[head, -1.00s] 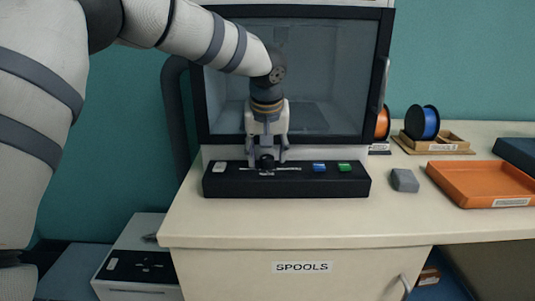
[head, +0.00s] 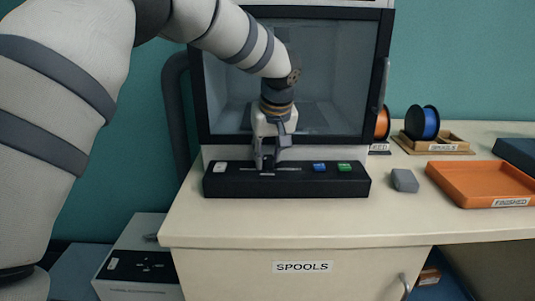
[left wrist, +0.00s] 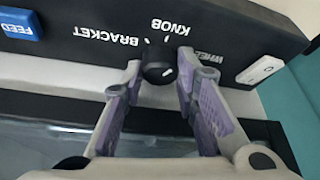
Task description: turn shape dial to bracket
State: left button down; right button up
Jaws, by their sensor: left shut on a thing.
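The shape dial (left wrist: 158,65) is a small round black knob on the black control panel (head: 220,187) below the printer's window. The left wrist view shows the printed words BRACKET, KNOB and WHEEL around it, upside down, and a small white mark on the dial. I cannot tell for sure which word the mark faces. My left gripper (head: 267,165) points down at the panel, and its two fingers are shut on the dial's sides, as the left wrist view (left wrist: 159,66) shows. In the head view the fingers mostly hide the dial. My right gripper is not in view.
The panel also has a white button (head: 220,167), a blue button (head: 319,168) and a green button (head: 344,167). A grey block (head: 404,180) and an orange tray (head: 480,203) stand to the right. A blue spool (head: 422,122) sits behind. The counter front is clear.

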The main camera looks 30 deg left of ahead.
pick_arm(q)
jog(key=c, duration=1.3)
grip_release()
jog(key=v, duration=1.2)
jog(key=shift+w, duration=0.1)
